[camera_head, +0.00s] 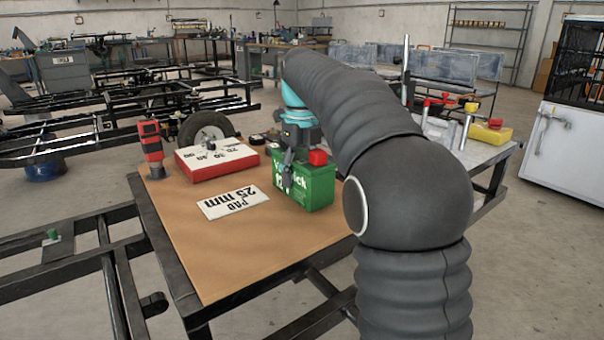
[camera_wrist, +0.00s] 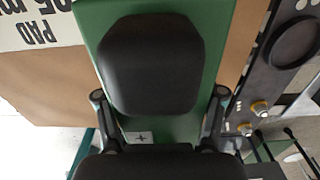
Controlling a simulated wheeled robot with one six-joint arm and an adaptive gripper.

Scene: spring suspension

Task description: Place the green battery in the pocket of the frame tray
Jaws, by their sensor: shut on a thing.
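The green battery (camera_head: 318,190) is a box with white lettering and a red cap on top, upright at the right part of the brown bench top. Whether it touches the bench is unclear. My gripper (camera_head: 288,165) is shut on it from above, with a grey finger against its lettered face. In the wrist view the green battery (camera_wrist: 95,18) fills the middle, with a plus-sign label near my gripper (camera_wrist: 160,105). A black rounded part covers much of it there. I cannot make out the tray pocket for certain; a black frame (camera_head: 105,240) runs along the lower left.
The front of the bench is clear. A white cabinet (camera_head: 565,150) stands right.

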